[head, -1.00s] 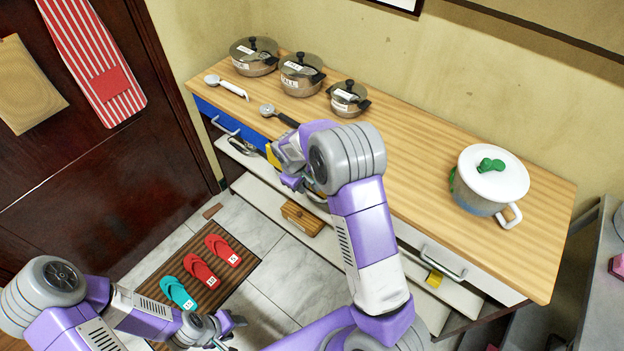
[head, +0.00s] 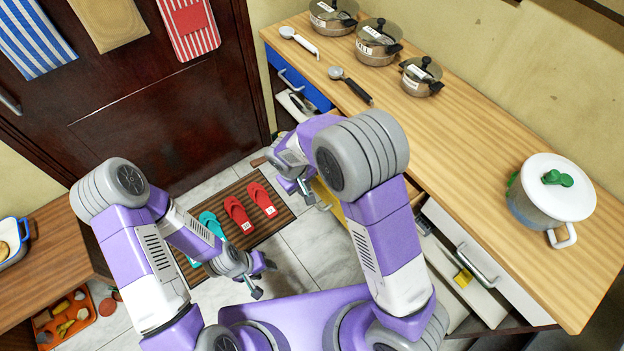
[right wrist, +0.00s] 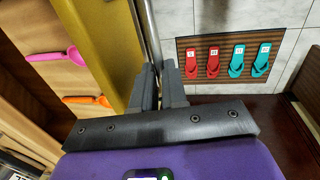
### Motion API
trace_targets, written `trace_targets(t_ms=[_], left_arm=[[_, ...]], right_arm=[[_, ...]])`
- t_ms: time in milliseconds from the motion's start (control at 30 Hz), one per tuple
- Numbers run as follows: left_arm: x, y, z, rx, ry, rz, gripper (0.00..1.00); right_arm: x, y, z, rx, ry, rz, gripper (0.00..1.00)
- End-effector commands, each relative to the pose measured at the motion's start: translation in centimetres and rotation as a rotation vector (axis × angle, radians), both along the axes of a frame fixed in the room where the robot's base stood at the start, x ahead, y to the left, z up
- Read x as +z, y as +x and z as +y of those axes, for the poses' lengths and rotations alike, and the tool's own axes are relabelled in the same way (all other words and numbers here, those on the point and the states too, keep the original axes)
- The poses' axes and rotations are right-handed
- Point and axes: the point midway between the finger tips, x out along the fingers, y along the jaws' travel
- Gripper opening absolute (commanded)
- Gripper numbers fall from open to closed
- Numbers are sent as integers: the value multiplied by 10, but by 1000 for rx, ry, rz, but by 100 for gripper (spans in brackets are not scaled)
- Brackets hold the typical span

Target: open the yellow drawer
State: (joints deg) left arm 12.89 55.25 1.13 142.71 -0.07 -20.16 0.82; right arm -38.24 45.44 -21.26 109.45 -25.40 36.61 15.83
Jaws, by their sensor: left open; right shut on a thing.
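The yellow drawer (head: 332,208) shows partly behind my right arm under the wooden counter in the head view. In the right wrist view its yellow front (right wrist: 98,38) stands out from the cabinet, and a pink utensil (right wrist: 56,55) and an orange utensil (right wrist: 86,100) show in the wooden space behind it. My right gripper (right wrist: 160,78) is shut on the drawer's metal handle (right wrist: 151,32); in the head view the gripper (head: 303,190) is partly hidden by its arm. My left gripper (head: 264,279) is open and empty above the floor, away from the drawer.
A blue drawer (head: 302,90) is beyond the yellow one and a white drawer (head: 500,285) is nearer. Slippers lie on a striped mat (head: 233,190). Floor is free around it.

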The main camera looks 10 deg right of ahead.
Motion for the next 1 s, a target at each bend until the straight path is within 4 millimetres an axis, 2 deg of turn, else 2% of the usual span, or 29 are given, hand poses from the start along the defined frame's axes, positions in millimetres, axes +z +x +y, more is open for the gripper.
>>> trace_targets(t_ms=[433,467,600,867,1000], left_arm=[[0,0,0,0,0,0,49],[0,0,0,0,0,0,49],[0,0,0,0,0,0,49],[0,0,0,0,0,0,49],[5,0,0,0,0,0,49]], right_arm=[[0,-2,4,0,0,1,0],[0,-2,4,0,1,0,17],[0,-2,4,0,1,0,38],[1,-2,4,0,1,0,38],[12,-2,6,1,2,-2,38]])
